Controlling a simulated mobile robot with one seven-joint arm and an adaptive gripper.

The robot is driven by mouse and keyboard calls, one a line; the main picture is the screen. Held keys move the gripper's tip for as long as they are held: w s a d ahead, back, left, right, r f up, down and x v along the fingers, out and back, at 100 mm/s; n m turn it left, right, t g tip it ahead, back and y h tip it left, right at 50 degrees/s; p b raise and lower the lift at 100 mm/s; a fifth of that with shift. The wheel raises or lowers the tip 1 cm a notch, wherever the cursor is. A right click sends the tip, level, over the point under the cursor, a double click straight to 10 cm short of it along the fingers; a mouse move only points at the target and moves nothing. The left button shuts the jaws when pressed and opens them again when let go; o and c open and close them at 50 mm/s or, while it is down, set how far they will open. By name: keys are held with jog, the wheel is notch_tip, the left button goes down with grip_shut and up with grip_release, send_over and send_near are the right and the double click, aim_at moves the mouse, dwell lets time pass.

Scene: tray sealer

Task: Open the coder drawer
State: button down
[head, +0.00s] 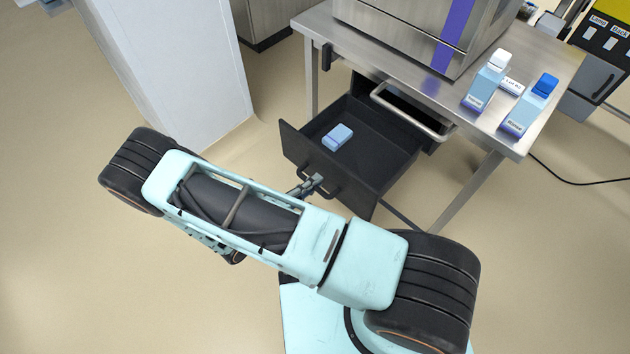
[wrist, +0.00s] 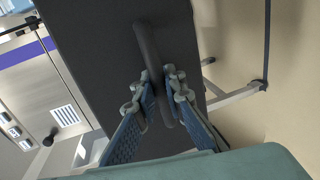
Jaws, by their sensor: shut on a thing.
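The coder drawer (head: 377,163) is a dark open-topped drawer under the steel table, and it stands pulled well out. A small light-blue block (head: 337,137) lies inside it. The drawer front (wrist: 115,45) fills much of the wrist view, with a dark bar handle (wrist: 149,50) on it. My gripper (wrist: 162,92) has its fingers on either side of the handle and is shut on it. In the head view, my gripper (head: 316,181) is at the drawer front, partly hidden behind my arm.
The steel table (head: 405,70) carries a steel machine (head: 400,35) with a purple stripe. A pale column (head: 170,70) stands left of the drawer. Floor is clear in front.

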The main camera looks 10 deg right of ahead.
jog(key=c, duration=2)
grip_release()
jog(key=shift+o, duration=0.2)
jog(key=shift+r, duration=0.1)
